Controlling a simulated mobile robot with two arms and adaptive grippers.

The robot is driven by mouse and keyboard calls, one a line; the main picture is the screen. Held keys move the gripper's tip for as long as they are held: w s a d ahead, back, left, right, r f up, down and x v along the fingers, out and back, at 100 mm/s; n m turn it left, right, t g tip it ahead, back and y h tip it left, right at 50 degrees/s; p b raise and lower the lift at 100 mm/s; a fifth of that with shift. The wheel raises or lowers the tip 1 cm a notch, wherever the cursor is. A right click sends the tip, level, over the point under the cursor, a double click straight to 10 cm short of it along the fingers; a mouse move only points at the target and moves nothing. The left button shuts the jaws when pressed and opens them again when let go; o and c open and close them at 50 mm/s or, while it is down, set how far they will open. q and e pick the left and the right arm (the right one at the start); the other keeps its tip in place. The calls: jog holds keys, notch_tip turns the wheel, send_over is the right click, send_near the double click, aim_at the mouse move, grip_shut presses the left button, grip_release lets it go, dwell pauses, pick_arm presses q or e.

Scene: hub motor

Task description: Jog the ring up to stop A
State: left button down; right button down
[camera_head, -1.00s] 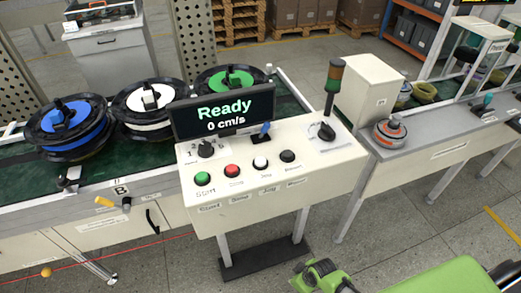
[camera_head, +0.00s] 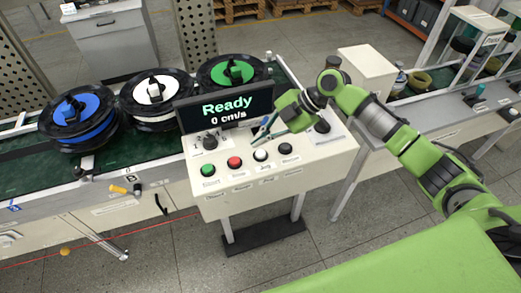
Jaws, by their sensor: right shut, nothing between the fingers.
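The control panel (camera_head: 225,190) carries a screen (camera_head: 225,107) reading "Ready" and "0 cm/s". Below it sit a green button (camera_head: 208,169), a red button (camera_head: 234,162), a white button (camera_head: 261,155) that seems labelled Jog, and a black button (camera_head: 286,148). My right gripper (camera_head: 262,138) is shut and empty over the panel, its fingertips by the blue lever and above the white button. Blue (camera_head: 75,115), white (camera_head: 157,97) and green (camera_head: 233,77) reels stand on the conveyor. I cannot tell which is the ring. My left gripper is out of view.
The green conveyor (camera_head: 30,170) runs behind the panel. A white box (camera_head: 365,65) stands right of the panel, behind my right arm.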

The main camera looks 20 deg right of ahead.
aim_at(263, 153)
jog(key=shift+n+t, duration=0.3)
jog(key=shift+n, duration=0.1)
jog(key=r, duration=0.1)
jog(key=w+d+r, duration=0.1)
jog(key=w+r, duration=0.1)
jog(key=shift+d+r, duration=0.25)
jog(key=shift+d, duration=0.1)
jog(key=shift+w+f, duration=0.1)
jog(key=shift+f, duration=0.1)
notch_tip(263, 153, down, 8)
jog(key=b, duration=0.4)
jog(key=shift+b, duration=0.35)
jog(key=shift+f+b, duration=0.3)
jog(key=shift+f+b, duration=0.4)
jog(key=shift+b, duration=0.15)
